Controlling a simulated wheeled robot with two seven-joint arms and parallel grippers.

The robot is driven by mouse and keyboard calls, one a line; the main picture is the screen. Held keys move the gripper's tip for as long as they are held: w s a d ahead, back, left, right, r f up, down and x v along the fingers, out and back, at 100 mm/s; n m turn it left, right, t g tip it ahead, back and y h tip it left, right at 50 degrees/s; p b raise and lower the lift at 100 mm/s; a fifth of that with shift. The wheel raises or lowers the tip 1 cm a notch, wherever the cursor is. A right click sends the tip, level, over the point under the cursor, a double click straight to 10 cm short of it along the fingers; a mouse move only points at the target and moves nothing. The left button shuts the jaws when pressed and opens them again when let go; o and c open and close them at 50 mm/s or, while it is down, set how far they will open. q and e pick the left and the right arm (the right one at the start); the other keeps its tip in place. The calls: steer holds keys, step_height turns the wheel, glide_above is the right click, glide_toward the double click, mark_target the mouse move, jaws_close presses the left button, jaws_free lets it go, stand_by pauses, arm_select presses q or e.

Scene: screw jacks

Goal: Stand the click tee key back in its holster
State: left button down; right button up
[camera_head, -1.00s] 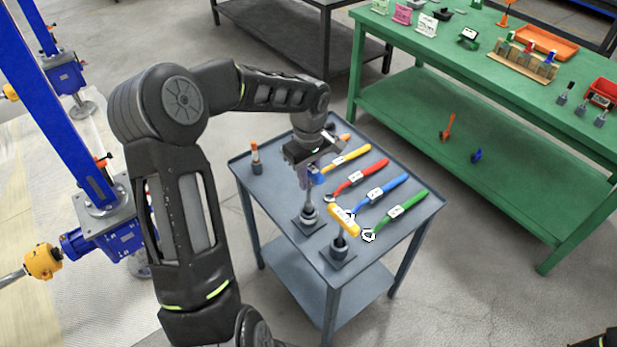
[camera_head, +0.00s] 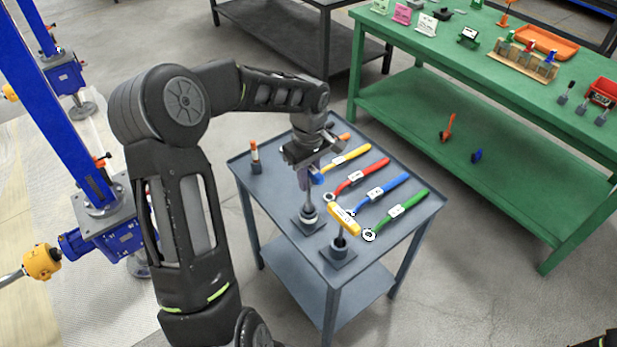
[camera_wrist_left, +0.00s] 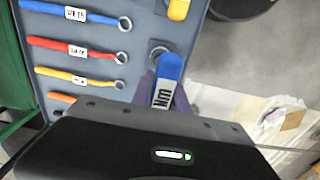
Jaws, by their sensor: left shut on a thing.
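My left gripper (camera_head: 308,172) is shut on a tee key with a blue handle (camera_head: 317,179) above the grey table. In the left wrist view the blue handle (camera_wrist_left: 168,80), with a white label, sits between the purple fingers. The key's thin shaft (camera_head: 308,198) points down at a grey holster (camera_head: 308,224) on a square base; the holster also shows in the wrist view (camera_wrist_left: 157,49). Shaft and holster line up in the head view, but I cannot tell how deep the tip sits.
A yellow tee key (camera_head: 344,219) stands in a second holster (camera_head: 339,251) close by. Yellow, red (camera_head: 362,176), blue (camera_head: 382,194) and green (camera_head: 401,212) wrenches lie to the right. An orange-topped item (camera_head: 255,152) stands at the table's left corner.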

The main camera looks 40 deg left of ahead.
mark_target(308, 202)
arm_select(q)
steer(key=shift+f, duration=0.15)
steer(key=shift+f+b, duration=2.3)
steer(key=shift+f, duration=0.25)
steer(key=c, duration=1.2)
jaws_free()
